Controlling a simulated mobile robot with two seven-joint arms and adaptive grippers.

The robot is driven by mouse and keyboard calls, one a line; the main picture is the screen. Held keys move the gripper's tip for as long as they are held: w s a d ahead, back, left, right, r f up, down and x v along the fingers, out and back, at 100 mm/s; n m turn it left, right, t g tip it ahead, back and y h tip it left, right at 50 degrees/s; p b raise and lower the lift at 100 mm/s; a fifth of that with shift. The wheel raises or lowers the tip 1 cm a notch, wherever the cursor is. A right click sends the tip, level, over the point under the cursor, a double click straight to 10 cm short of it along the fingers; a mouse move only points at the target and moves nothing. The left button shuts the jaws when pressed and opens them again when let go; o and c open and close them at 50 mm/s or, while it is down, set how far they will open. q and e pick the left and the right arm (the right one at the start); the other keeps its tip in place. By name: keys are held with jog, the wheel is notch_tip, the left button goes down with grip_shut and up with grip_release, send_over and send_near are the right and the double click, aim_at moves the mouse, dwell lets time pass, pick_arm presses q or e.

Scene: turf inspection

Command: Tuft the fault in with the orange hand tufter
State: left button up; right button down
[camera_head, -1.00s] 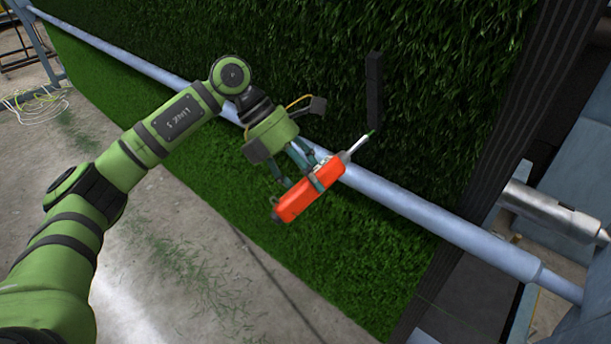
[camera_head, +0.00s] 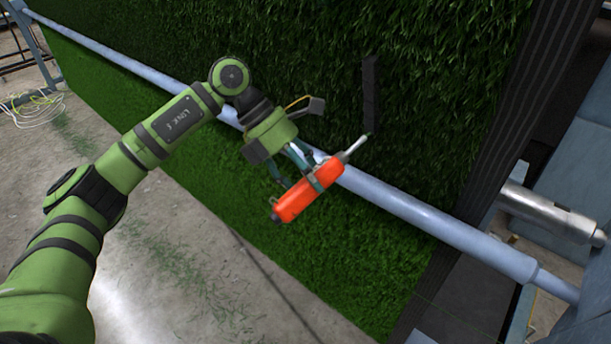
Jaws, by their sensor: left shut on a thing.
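The orange hand tufter (camera_head: 308,193) is in my left gripper (camera_head: 306,172), which is shut around its body. The tufter is tilted, with its metal needle end (camera_head: 353,149) pointing up and right. The fault (camera_head: 370,93) is a dark, narrow upright strip in the green turf (camera_head: 300,50). The needle tip is close to the strip's lower end; I cannot tell whether it touches. My right gripper is not in view.
A pale blue roller bar (camera_head: 430,217) crosses in front of the turf, passing behind the tufter. A dark ribbed edge (camera_head: 520,120) borders the turf at the right, beside a metal shaft (camera_head: 545,212). Loose clippings lie on the concrete floor (camera_head: 200,235).

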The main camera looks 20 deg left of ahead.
aim_at(316, 165)
pick_arm(q)
jog(key=shift+w+d+r+p, duration=0.15)
jog(key=shift+w+d+p, duration=0.1)
jog(key=shift+w, duration=0.2)
jog(key=shift+w+d+r+p, duration=0.1)
jog(key=shift+w+r+p, duration=0.1)
jog(key=shift+w, duration=0.3)
jog(key=shift+w+d+r+p, duration=0.15)
jog(key=shift+w+d+p, duration=0.1)
jog(key=shift+w, duration=0.2)
jog(key=shift+a, duration=0.1)
jog(key=shift+s+a+r+p, duration=0.1)
jog(key=shift+s+r+p, duration=0.1)
jog(key=shift+r+p, duration=0.5)
jog(key=shift+s+a+r+p, duration=0.15)
jog(key=shift+r+p, duration=0.15)
jog(key=shift+r, duration=0.65)
jog(key=shift+s+d+r+p, duration=0.1)
jog(key=shift+s+r+p, duration=0.1)
jog(key=shift+r+p, duration=0.5)
jog(key=shift+s+a+r, duration=0.1)
jog(key=shift+s+r, duration=0.15)
jog(key=shift+r, duration=0.45)
jog(key=shift+r, duration=0.1)
jog(key=shift+s+a+r+p, duration=0.1)
jog(key=shift+s+r+p, duration=0.2)
jog(key=shift+r+p, duration=0.35)
jog(key=shift+s+a+r+p, duration=0.1)
jog(key=shift+s+r+p, duration=0.1)
jog(key=shift+r+p, duration=0.65)
